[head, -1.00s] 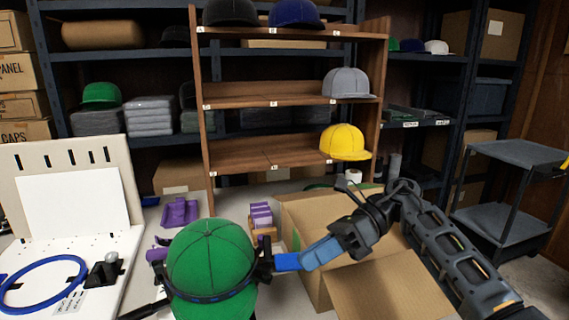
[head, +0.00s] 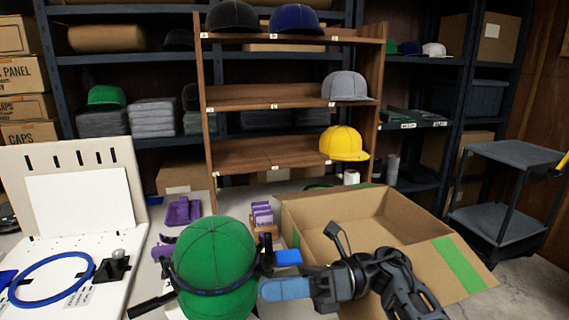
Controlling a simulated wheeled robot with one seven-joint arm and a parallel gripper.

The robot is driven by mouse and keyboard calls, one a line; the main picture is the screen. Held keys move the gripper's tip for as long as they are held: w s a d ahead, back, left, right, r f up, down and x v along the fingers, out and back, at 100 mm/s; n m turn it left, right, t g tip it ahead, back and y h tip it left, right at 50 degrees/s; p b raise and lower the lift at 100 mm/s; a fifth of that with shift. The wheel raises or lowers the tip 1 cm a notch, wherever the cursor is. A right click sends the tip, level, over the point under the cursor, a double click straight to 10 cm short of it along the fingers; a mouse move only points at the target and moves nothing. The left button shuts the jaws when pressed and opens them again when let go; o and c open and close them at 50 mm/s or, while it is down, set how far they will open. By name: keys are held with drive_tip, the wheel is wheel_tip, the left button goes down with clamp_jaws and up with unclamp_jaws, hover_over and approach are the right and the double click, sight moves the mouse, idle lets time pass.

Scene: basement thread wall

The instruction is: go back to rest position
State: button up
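My gripper (head: 284,289) is low in front of the open cardboard box, pointing left. Its light-blue finger is beside the right side of the green cap (head: 214,252). Nothing is visibly held in my gripper.
An open cardboard box (head: 440,213) stands behind and right of my gripper. A white panel fixture with a blue hoop (head: 52,279) is at left. Purple parts (head: 183,211) lie behind the cap. A wooden shelf (head: 265,148) holds several caps, including a yellow one (head: 343,144). A grey cart (head: 505,190) stands right.

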drive_tip(key=s+d+r+m+t+y+p, duration=0.15)
drive_tip(key=s+m+t+y, duration=0.35)
drive_tip(key=s+m+t, duration=1)
drive_tip(key=s+d+m+t+h+p, duration=0.2)
drive_tip(key=s+d+m+h, duration=0.8)
drive_tip(key=m, duration=0.7)
drive_tip(key=s+d+m+t+h+p, duration=0.2)
drive_tip(key=s+d+m+h, duration=0.9)
drive_tip(key=s+m+h, duration=0.2)
drive_tip(key=s+m, duration=0.2)
drive_tip(key=m, duration=0.2)
drive_tip(key=shift+s+f+t+p, duration=0.2)
drive_tip(key=shift+t+p, duration=0.1)
drive_tip(key=shift+w, duration=0.1)
